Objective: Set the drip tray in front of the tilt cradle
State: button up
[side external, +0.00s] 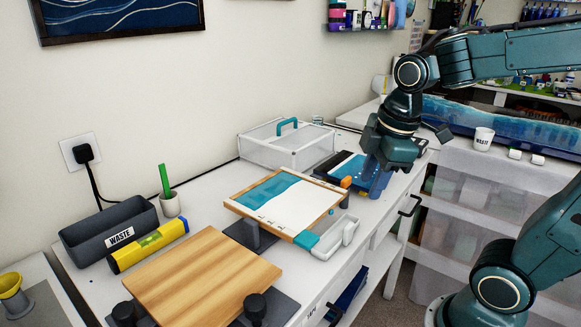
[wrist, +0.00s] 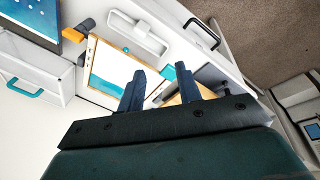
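The tilt cradle (side external: 243,234) holds a wood-framed board (side external: 300,205) with a teal and white surface, tilted toward a teal lip (side external: 304,240) at its near right corner. An orange knob (side external: 346,182) is at its far right corner. The drip tray (side external: 346,229), shallow and pale, lies on the bench along the board's right side, near the lip. The wrist view also shows the tray (wrist: 138,35) and the board (wrist: 112,72). My gripper (side external: 376,186) hangs behind and right of the tray, apart from it. Its two blue fingers (wrist: 160,78) are spread with nothing held between them.
A wooden board (side external: 200,275), a yellow level (side external: 148,246) and a waste bin (side external: 108,228) are at the left. The bench's front edge runs close beside the tray.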

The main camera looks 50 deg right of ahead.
jog(key=s+a+r+m+t, duration=0.1)
jog(key=s+a+m+t, duration=0.1)
jog(key=s+m, duration=0.4)
jog(key=shift+s+a+r+m+t, duration=0.2)
jog(key=shift+s+a+m+t, duration=0.35)
jog(key=shift+m, duration=1.05)
jog(key=shift+o, duration=0.3)
jog(key=shift+w+a, duration=0.15)
